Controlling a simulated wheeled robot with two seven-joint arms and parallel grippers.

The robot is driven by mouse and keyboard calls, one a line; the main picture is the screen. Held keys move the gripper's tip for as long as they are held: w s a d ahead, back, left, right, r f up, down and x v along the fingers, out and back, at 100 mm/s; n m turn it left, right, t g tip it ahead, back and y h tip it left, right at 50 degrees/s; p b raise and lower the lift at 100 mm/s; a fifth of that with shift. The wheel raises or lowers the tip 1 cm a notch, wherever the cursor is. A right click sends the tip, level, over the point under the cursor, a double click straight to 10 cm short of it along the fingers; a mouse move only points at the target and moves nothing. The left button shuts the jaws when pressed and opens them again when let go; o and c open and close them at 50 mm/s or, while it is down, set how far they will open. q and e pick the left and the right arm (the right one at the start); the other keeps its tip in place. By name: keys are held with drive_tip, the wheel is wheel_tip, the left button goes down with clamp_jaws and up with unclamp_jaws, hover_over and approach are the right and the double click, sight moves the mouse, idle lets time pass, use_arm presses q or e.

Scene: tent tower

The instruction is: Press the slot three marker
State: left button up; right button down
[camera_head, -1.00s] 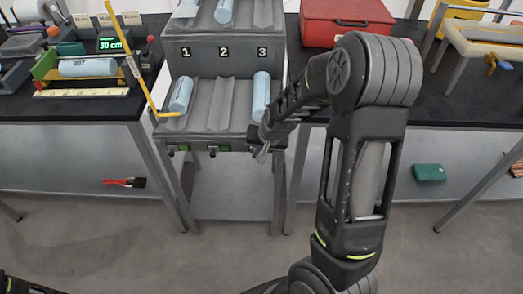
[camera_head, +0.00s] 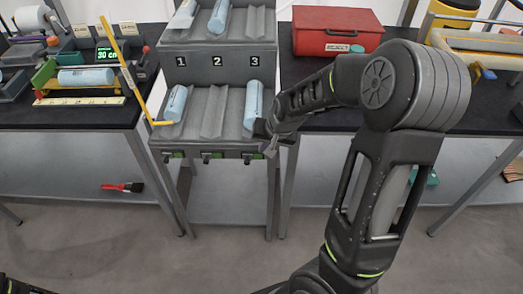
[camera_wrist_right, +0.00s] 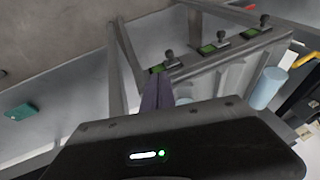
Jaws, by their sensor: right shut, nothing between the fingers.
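The grey tiered rack (camera_head: 213,148) has slots numbered 1, 2 and 3. Along its front edge sit dark knobs with green labels. The slot three marker (camera_head: 247,158) is the rightmost, and in the right wrist view it is the nearest knob (camera_wrist_right: 168,56). My right gripper (camera_head: 269,151) is shut and empty, at the rack's front right corner just right of that marker. In the right wrist view its fingertips (camera_wrist_right: 157,76) overlap the green label; I cannot tell whether they touch. Light blue rolls lie in lower slot one (camera_head: 175,103) and slot three (camera_head: 253,104). My left gripper is out of view.
A yellow rod (camera_head: 124,75) leans by the rack's left side. A red case (camera_head: 337,30) stands on the right bench. The floor in front is clear.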

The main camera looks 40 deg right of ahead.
drive_tip(key=shift+p+v, duration=0.3)
drive_tip(key=shift+v, duration=2)
drive_tip(key=shift+d, duration=0.15)
